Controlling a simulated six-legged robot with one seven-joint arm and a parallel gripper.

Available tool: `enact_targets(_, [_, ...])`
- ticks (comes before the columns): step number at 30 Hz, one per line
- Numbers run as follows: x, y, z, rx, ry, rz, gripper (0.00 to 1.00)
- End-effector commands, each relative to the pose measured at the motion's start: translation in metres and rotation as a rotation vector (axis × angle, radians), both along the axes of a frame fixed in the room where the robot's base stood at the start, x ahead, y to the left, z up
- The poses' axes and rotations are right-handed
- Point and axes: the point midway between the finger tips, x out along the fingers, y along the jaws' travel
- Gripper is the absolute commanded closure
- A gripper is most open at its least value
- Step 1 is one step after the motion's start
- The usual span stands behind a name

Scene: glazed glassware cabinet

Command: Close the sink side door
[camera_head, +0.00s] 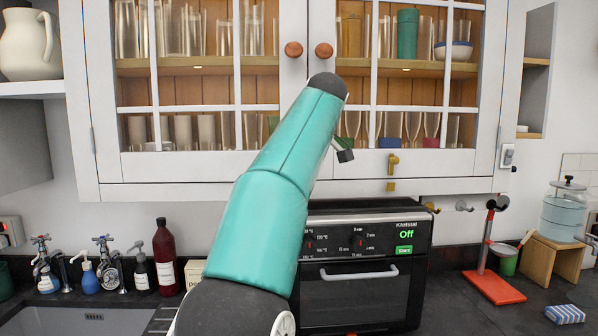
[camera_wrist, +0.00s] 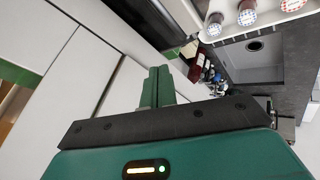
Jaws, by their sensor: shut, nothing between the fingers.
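The glazed cabinet has two white-framed doors, and the left one (camera_head: 187,165) is on the sink side. It looks shut or nearly shut beside the right door (camera_head: 440,162); any small gap is hard to tell. Its round brown knob (camera_head: 293,49) sits near the middle, next to the right door's knob (camera_head: 324,50). My teal arm crosses in front of the middle of the cabinet and hides part of both doors. In the wrist view my gripper (camera_wrist: 158,75) has its green fingers together and empty, close to white cabinet panels (camera_wrist: 75,75); contact cannot be told.
Below are the sink (camera_head: 90,318), taps (camera_head: 105,262), a dark red bottle (camera_head: 165,258) and an oven (camera_head: 362,270). A red stand (camera_head: 495,287) and a glass dispenser (camera_head: 564,212) are at the right. A brass latch (camera_head: 392,165) is on the right door's lower rail.

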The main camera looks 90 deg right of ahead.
Motion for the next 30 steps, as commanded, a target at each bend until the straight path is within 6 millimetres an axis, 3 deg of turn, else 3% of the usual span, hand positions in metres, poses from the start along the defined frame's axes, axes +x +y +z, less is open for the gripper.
enact_targets(17, [-0.001, 0.001, 0.002, 0.001, 0.0, 0.0, 1.0])
enact_targets(30, [-0.016, 0.034, 0.05, 0.0, 0.0, -0.002, 1.0])
